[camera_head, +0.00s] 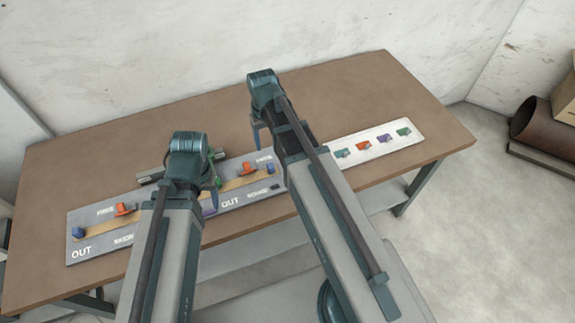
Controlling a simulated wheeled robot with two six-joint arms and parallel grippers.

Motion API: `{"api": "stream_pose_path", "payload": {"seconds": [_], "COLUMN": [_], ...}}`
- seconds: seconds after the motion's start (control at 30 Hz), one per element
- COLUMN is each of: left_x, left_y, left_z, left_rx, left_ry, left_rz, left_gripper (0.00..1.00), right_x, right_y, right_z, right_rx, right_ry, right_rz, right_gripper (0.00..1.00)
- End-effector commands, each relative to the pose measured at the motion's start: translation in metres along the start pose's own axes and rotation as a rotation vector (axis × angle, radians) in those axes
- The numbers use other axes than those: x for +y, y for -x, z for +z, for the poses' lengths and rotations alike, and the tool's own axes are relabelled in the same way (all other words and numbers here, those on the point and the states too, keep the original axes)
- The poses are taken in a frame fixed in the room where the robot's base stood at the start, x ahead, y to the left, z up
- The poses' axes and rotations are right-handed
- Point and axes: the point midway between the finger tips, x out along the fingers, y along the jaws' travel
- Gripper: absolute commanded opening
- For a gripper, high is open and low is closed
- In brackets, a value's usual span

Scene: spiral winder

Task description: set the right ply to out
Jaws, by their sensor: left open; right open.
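A long grey panel (100,247) lies on the table with two printed sections, each marked OUT. In the right section, a red-orange block (247,168) and a blue block (270,168) sit by a yellow strip. A green piece (217,182) and a purple piece (209,209) show beside my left gripper. I cannot tell which piece is the right ply. My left gripper (190,178) is open over the panel's middle, and its arm hides part of it. My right gripper (276,135) is open near the panel's right end; its far finger is hard to see.
The left section has a blue block (78,233) and a red-orange block (122,210). A dark bar (150,177) lies behind the panel. A white strip (420,137) with several coloured pieces is at the right. The brown table (375,80) is clear at the back.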

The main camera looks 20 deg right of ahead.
Motion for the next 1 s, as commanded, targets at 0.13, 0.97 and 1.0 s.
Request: {"api": "stream_pose_path", "payload": {"seconds": [0.13,0.97,1.0], "left_x": [0.0,0.008,0.008], "left_y": [0.0,-0.081,-0.086], "left_z": [0.0,-0.005,-0.005], "left_rx": [0.0,0.0,0.0], "left_ry": [0.0,0.001,0.001], "left_rz": [0.0,0.0,0.0], "left_gripper": [0.6,0.6,0.6], "right_x": [0.002,0.002,0.002], "right_y": [0.0,-0.081,-0.087], "right_z": [-0.002,-0.002,-0.002], "right_rx": [0.001,0.001,0.001], "right_ry": [-0.004,-0.004,-0.004], "right_rz": [-0.002,-0.002,-0.002], "right_gripper": [0.6,0.6,0.6]}}
